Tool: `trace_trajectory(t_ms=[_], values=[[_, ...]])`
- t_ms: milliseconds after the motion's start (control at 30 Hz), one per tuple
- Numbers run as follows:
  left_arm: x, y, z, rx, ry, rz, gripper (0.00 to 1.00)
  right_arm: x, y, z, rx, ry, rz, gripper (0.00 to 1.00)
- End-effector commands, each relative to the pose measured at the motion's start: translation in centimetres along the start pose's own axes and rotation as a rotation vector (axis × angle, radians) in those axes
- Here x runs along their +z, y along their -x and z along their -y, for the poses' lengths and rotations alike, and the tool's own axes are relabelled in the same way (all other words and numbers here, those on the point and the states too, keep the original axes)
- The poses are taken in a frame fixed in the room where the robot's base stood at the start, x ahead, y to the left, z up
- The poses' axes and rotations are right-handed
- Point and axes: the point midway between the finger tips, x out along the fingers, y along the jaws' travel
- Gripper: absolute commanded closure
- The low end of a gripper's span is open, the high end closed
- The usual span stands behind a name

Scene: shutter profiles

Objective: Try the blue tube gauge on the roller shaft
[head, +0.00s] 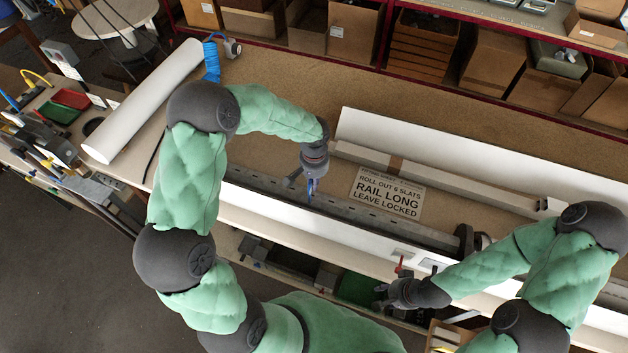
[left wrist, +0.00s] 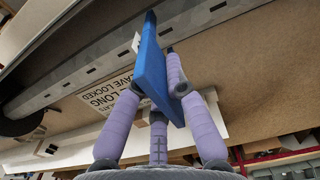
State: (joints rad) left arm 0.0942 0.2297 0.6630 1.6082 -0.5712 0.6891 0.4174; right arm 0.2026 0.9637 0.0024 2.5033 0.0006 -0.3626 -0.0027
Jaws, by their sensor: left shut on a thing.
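The roller shaft (head: 370,215) is a long grey metal bar with slots, lying along the bench, with a dark round end piece (head: 466,240) at its right. It also crosses the left wrist view (left wrist: 110,62). My left gripper (head: 308,180) is above the shaft's left part. In the left wrist view my left gripper (left wrist: 160,88) is shut on the flat blue gauge (left wrist: 151,60), whose far end overlaps the shaft. I cannot tell whether they touch. The gauge (head: 310,187) is mostly hidden in the head view. My right gripper (head: 384,296) is by the bench's front edge; its fingers are unclear.
A printed sign (head: 388,192) lies behind the shaft. Long white profiles run behind and in front (head: 300,232) of it. A white roll (head: 145,100) and a blue coil (head: 211,60) lie at the left. Cardboard boxes (head: 353,30) fill the rear shelf. A small red piece (head: 398,264) stands near my right gripper.

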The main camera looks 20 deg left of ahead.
Motion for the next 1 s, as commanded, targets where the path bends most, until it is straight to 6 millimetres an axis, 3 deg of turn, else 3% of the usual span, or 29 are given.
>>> trace_trajectory(t_ms=[1000], values=[[0.0, -1.07, 0.0, 0.0, 0.0, 0.0, 1.0, -0.03, -0.9, -0.32, 0.0, 0.0, 0.0, 0.6]])
